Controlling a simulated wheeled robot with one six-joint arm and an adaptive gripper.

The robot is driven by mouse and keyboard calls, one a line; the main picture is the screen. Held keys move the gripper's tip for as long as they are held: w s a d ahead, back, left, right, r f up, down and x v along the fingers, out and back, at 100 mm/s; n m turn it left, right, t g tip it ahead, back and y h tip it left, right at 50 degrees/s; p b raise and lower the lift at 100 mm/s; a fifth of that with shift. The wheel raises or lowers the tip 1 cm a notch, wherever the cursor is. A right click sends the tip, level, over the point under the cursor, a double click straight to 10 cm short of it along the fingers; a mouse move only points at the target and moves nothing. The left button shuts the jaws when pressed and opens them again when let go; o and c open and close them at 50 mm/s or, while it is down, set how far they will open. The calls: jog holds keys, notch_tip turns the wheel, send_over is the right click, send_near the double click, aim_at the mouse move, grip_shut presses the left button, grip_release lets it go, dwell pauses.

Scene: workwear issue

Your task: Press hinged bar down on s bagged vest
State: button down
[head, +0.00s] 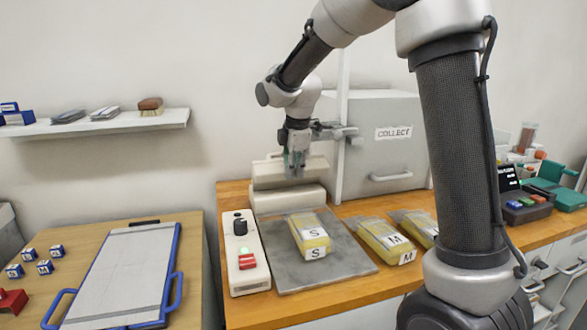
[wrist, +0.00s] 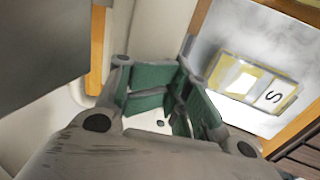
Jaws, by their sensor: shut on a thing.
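The hinged bar (head: 262,177) is a cream beam, raised above the cream base (head: 285,199) behind the grey plate. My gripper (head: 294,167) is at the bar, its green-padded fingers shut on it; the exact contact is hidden. The fingers (wrist: 165,100) also show in the wrist view. The vest (wrist: 235,74) is at the right in the wrist view.
M bagged vests (head: 385,238) lie to the right. A grey COLLECT cabinet (head: 385,150) stands behind. A clipboard-like tray (head: 125,270) lies on the left table.

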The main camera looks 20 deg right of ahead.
jog(key=c, duration=1.5)
grip_release()
jog(key=shift+f, duration=0.1)
jog(key=shift+o, duration=0.2)
jog(key=shift+w+r, duration=0.5)
jog(key=shift+r, duration=0.2)
jog(key=shift+w+r, duration=0.45)
jog(key=shift+r, duration=0.2)
jog(key=shift+w+r, duration=0.15)
jog(key=shift+w, duration=0.2)
jog(key=shift+w+r, duration=0.8)
jog(key=shift+r, duration=0.25)
jog(key=shift+w+r, duration=0.8)
jog(key=shift+r, duration=0.2)
jog(key=shift+r, duration=0.1)
